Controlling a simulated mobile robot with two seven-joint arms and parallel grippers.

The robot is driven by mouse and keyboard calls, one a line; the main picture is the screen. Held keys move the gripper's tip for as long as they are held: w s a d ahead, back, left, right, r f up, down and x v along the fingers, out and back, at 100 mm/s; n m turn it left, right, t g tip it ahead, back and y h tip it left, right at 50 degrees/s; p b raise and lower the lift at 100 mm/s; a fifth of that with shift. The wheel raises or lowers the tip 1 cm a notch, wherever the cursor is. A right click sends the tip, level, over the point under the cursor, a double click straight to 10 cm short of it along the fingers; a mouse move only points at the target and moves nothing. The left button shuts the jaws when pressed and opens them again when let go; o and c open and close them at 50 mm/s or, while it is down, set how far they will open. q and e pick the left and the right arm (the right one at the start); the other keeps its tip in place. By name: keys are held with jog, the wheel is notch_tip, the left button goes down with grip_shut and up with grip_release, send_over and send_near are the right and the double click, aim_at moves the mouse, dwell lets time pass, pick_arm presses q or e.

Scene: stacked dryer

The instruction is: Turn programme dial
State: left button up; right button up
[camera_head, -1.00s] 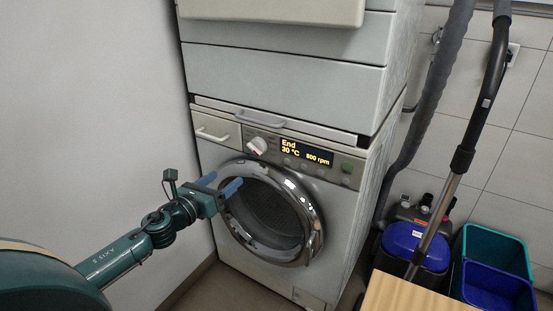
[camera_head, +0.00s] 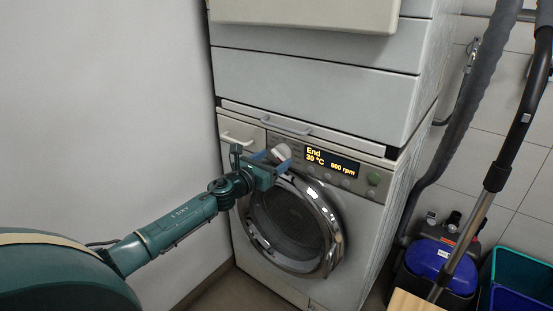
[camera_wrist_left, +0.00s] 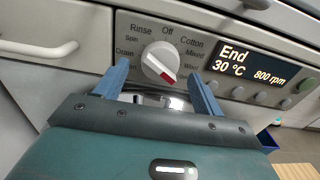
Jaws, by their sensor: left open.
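The programme dial (camera_head: 281,152) is a white round knob with a red mark, on the washing machine's control panel. In the left wrist view the dial (camera_wrist_left: 160,62) sits between and beyond my fingertips, its red mark pointing down and slightly right. Labels such as Rinse, Off and Cotton ring it. My left gripper (camera_head: 270,160) is open, with one blue finger to each side of the dial; it also shows in the left wrist view (camera_wrist_left: 158,80). I cannot tell whether the fingers touch the dial. My right gripper is not in view.
The display (camera_head: 332,161) reads End, 30 °C, 800 rpm. The drawer handle (camera_head: 238,138) is left of the dial, and the round door (camera_head: 293,225) is below. A vacuum cleaner (camera_head: 440,264) and bins (camera_head: 520,275) stand at the right. A wall is close on the left.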

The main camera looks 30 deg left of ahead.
pick_arm(q)
jog(key=shift+w, duration=1.05)
jog(key=shift+c, duration=0.3)
jog(key=c, duration=0.9)
